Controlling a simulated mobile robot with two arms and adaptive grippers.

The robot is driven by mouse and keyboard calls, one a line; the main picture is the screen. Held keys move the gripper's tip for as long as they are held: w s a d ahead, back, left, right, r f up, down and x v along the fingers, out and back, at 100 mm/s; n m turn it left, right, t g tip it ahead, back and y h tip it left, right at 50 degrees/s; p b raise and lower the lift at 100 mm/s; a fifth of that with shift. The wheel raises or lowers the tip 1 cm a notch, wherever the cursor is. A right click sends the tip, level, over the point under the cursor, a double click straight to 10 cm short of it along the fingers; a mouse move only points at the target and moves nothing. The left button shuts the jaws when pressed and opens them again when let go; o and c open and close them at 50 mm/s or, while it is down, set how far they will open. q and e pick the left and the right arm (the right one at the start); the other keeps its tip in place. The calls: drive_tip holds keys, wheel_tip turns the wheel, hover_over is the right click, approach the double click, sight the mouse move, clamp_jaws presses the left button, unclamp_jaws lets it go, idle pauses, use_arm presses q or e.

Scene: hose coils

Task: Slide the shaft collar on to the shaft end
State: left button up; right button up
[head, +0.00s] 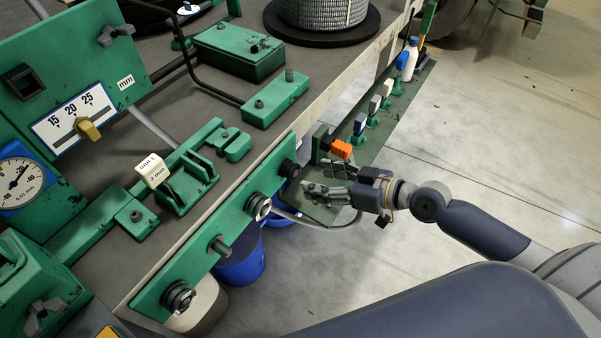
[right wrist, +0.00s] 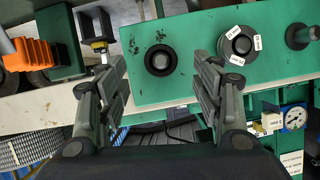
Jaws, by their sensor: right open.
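A green plate (head: 203,262) along the bench's front edge carries several round fittings. At its far end is a black ringed fitting (head: 289,168); it also shows in the right wrist view (right wrist: 160,60), between my fingers. Beside it is a dark ring with a light centre (head: 258,206); the right wrist view shows white labels on this ring (right wrist: 238,42). Then comes a bare stub shaft (head: 219,245), then another black ring (head: 179,297). I cannot tell which ring is the task's collar. My right gripper (head: 318,177) is open and empty, in front of the plate's far end. My left gripper is not in view.
An orange ribbed block (head: 341,149) stands close beyond my right gripper on a narrow green shelf (head: 385,128). A blue bin (head: 240,265) stands below the plate. A hose coil (head: 322,12) and green fixtures (head: 237,50) are on the bench. The floor at right is clear.

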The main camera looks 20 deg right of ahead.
sight(296, 175)
drive_tip(key=shift+x, duration=3.25)
clamp_jaws()
